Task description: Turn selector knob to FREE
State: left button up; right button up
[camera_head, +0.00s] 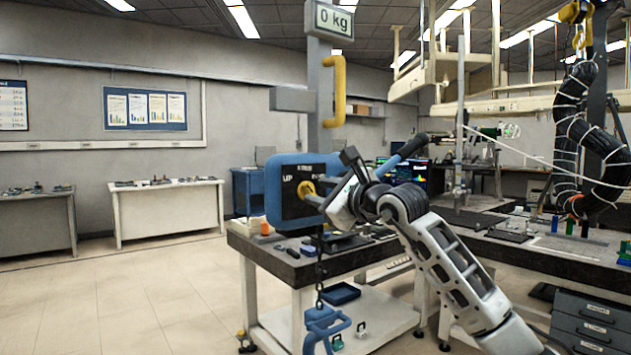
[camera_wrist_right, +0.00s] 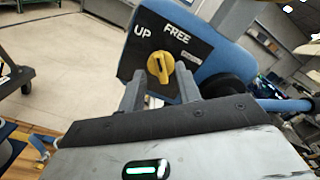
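A blue hoist box (camera_head: 274,190) with a black panel stands above the dark bench. Its yellow selector knob (camera_wrist_right: 160,67) sits below the white words UP and FREE in the right wrist view. The knob's dark slot looks close to upright there, between the two words; I cannot tell its exact setting. The knob is partly visible in the head view (camera_head: 305,188), beside my right gripper (camera_head: 318,199). In the wrist view my right gripper (camera_wrist_right: 160,84) is open, its fingertips on either side of the knob's lower part; contact cannot be told. My left gripper is not in view.
A "0 kg" display (camera_head: 334,20) tops the grey post, with a yellow handle (camera_head: 338,90) below. A blue hook piece (camera_head: 324,325) hangs on a chain at the bench front. The bench top (camera_head: 290,262) holds small items. The floor at left is clear.

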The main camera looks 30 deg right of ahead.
aim_at(309, 192)
jog(key=shift+w+r, duration=0.1)
jog(key=shift+w, duration=0.85)
jog(key=shift+w+a, duration=0.1)
jog(key=shift+w, duration=0.15)
grip_shut()
